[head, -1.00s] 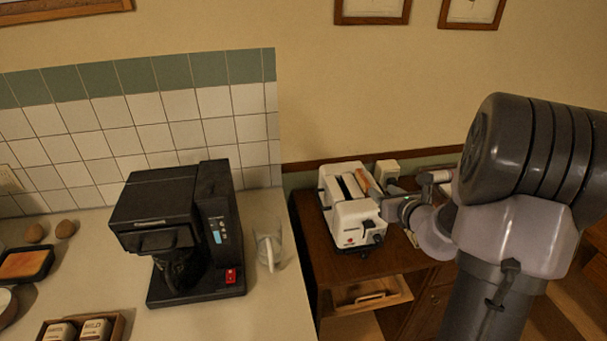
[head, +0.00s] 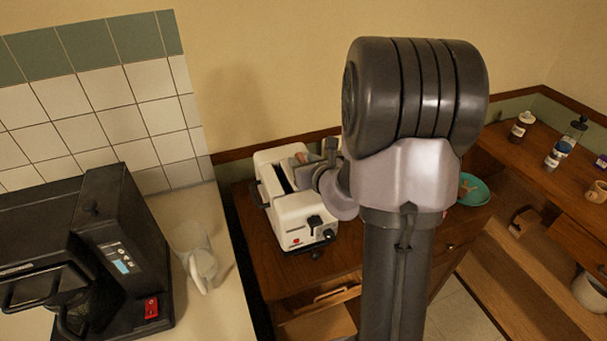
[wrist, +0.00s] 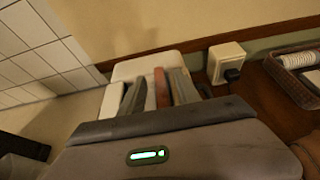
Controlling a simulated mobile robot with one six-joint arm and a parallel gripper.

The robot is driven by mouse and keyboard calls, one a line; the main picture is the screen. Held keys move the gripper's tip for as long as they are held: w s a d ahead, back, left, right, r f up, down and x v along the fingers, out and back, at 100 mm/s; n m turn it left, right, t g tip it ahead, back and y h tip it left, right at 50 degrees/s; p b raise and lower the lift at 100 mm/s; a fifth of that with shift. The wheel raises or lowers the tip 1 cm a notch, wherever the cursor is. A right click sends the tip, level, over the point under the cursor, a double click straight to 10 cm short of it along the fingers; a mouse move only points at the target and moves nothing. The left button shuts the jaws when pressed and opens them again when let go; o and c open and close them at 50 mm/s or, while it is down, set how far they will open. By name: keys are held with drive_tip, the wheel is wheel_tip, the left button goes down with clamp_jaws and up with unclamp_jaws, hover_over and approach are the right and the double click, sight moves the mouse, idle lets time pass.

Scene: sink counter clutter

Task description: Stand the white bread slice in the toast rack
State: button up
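A white toaster (head: 300,215) stands on the brown wooden cabinet, partly hidden by my arm. In the wrist view the toaster (wrist: 150,67) lies straight ahead. A bread slice with a brown crust (wrist: 161,86) stands up from one of its slots; its faces are mostly hidden. My gripper (wrist: 159,92) is over the toaster, one grey finger on each side of the slice. A pale gap shows between the left finger and the crust, so it looks open. The head view mostly hides the fingers. I cannot make out the toast rack.
A black coffee maker (head: 110,255) and a glass jug (head: 197,260) stand on the counter at left. A teal plate (head: 482,191) is right of my arm.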

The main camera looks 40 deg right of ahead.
drive_tip(key=shift+s+a+r, duration=0.1)
drive_tip(key=shift+s, duration=0.05)
drive_tip(key=shift+c, duration=0.7)
clamp_jaws()
idle(0.4)
